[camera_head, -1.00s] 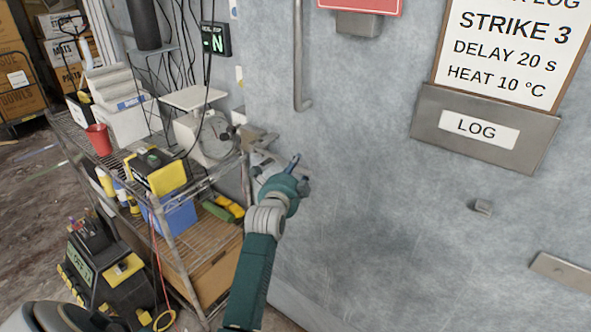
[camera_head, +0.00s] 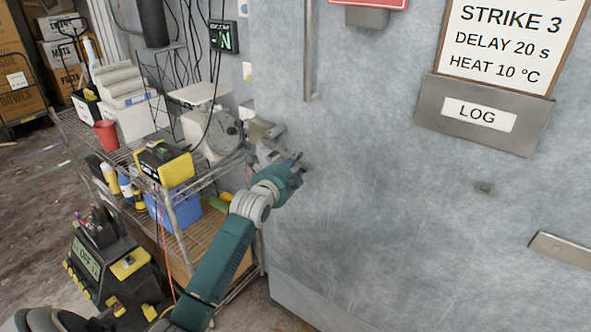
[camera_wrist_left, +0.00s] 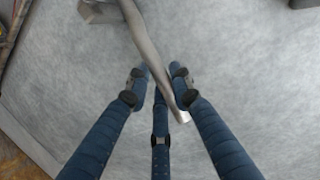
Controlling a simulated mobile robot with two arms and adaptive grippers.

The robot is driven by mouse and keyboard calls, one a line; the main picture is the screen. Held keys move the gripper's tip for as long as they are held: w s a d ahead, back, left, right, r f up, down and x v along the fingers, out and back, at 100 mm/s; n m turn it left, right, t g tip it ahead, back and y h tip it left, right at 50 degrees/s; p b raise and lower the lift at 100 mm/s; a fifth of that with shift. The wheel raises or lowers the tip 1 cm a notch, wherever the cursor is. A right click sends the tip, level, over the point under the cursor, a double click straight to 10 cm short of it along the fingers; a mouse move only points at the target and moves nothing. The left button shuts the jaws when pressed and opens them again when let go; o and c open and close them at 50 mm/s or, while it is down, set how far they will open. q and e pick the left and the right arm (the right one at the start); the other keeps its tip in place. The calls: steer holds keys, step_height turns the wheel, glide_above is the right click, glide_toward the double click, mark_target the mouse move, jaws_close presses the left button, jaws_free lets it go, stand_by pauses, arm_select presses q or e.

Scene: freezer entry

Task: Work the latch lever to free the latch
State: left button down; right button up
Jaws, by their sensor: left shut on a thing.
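The grey metal latch lever (camera_wrist_left: 150,50) runs down from the top of the left wrist view, and its tip lies between the blue fingers. In the head view the latch (camera_head: 264,140) sits at the left edge of the grey freezer door (camera_head: 390,210). My left gripper (camera_wrist_left: 160,92) is shut on the lever near its free end. In the head view the left gripper (camera_head: 296,164) is close to the door face and partly hides the lever. Whether the latch is free cannot be told. My right gripper is not in view.
A wire shelf rack (camera_head: 180,195) with a white scale (camera_head: 215,135), a red cup (camera_head: 106,136) and a yellow-black device (camera_head: 163,163) stands just left of my arm. A vertical metal bar (camera_head: 309,60) is on the door above the gripper. The door face to the right is mostly clear.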

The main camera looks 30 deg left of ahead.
arm_select(q)
steer(key=s+m+h+b, duration=0.1)
steer(key=s+a+h, duration=0.1)
steer(key=s+m+h+b, duration=0.1)
steer(key=shift+s+a+r+m+b, duration=0.2)
steer(key=shift+a+r+m+b, duration=0.05)
steer(key=shift+a+m+b, duration=0.1)
steer(key=c, duration=1.5)
jaws_free()
steer(key=shift+c, duration=0.2)
steer(key=s+r, duration=0.2)
steer(key=s, duration=1)
steer(key=shift+a, duration=0.3)
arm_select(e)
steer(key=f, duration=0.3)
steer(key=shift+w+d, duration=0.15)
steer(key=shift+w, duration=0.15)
arm_select(q)
steer(key=shift+f, duration=0.1)
